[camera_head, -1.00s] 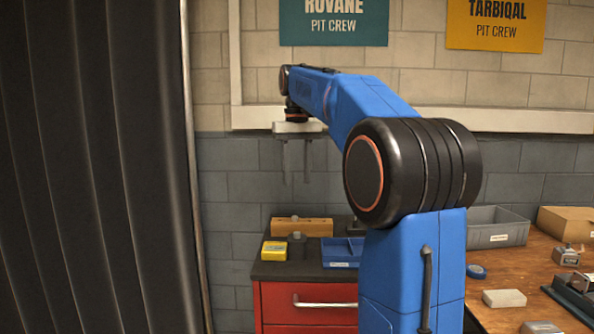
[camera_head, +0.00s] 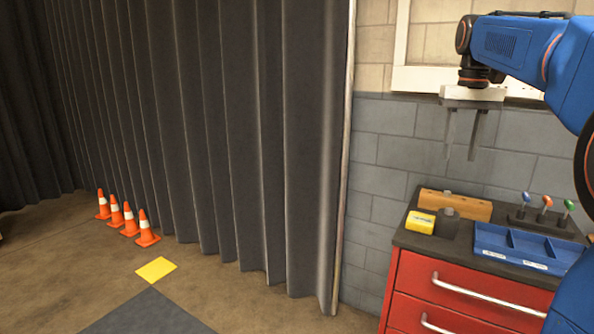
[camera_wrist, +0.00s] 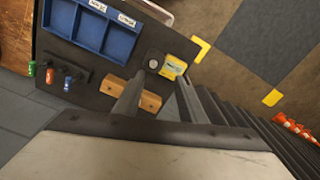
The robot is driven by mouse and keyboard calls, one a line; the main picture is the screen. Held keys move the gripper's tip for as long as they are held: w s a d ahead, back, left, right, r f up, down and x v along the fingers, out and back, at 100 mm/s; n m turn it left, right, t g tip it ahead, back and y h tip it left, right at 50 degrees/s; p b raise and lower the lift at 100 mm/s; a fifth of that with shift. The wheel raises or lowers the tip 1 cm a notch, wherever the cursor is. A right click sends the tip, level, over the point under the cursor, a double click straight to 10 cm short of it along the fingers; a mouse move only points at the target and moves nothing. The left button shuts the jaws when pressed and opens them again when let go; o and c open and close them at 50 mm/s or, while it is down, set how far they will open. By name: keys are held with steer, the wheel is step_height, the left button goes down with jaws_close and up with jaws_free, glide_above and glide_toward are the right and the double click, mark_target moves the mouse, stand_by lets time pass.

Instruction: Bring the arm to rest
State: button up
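My gripper (camera_head: 463,150) hangs from my blue arm, pointing down, in front of the grey wall and above the level of the red cabinet (camera_head: 450,285). Its two thin fingers stand apart with nothing between them. In the wrist view the fingers (camera_wrist: 160,98) also show a gap, with the cabinet top below. My arm is raised and bent at the right of the head view, partly cut off by the picture edge.
A dark curtain (camera_head: 230,130) and orange cones (camera_head: 130,218) stand left.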

steer(key=s+a+f+n+t, duration=0.1)
steer(key=s+a+f, duration=0.3)
steer(key=s+f, duration=0.5)
steer(key=s+a+f+n+t, duration=0.1)
steer(key=s+a+f+t, duration=0.1)
steer(key=s+a+f, duration=0.3)
steer(key=s+a+f+t, duration=0.1)
steer(key=s+a+f, duration=0.3)
steer(key=s+f, duration=1)
steer(key=shift+a+f+n, duration=0.25)
steer(key=shift+f+n, duration=0.15)
steer(key=shift+f, duration=0.45)
